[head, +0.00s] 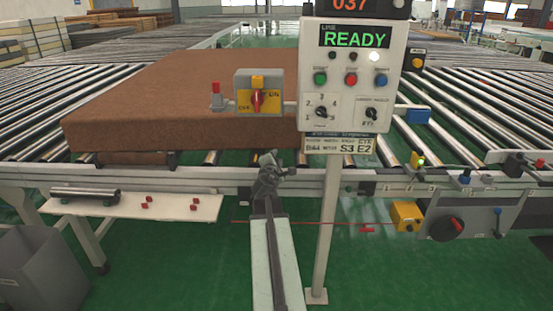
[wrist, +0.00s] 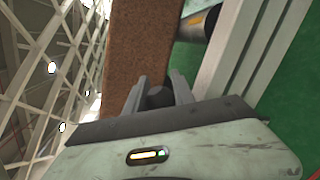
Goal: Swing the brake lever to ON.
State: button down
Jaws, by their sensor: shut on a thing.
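My gripper (head: 268,165) is at the front rail of the roller conveyor in the head view, below the yellow switch plate. In the wrist view my gripper (wrist: 158,90) is shut on a dark round knob (wrist: 158,97), which sits between the two fingers. The knob looks like the end of a lever, but its shaft and any ON marking beside it are hidden. A grey box (head: 243,80) with a yellow plate marked with ON carries a red handle (head: 257,101); it stands above my gripper and apart from it.
A big brown mattress (head: 150,95) lies on the rollers behind my gripper. A control panel (head: 354,80) reading READY stands on a post (head: 328,220) just right of my arm. A shelf with red pieces (head: 130,205) and a grey bin (head: 40,265) are at left.

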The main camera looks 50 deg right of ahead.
jog(key=shift+s+d+f, duration=0.1)
jog(key=shift+s+d, duration=0.05)
jog(key=shift+s, duration=0.15)
jog(key=c, duration=1.1)
grip_release()
jog(key=shift+o, duration=0.2)
jog(key=shift+w, duration=0.15)
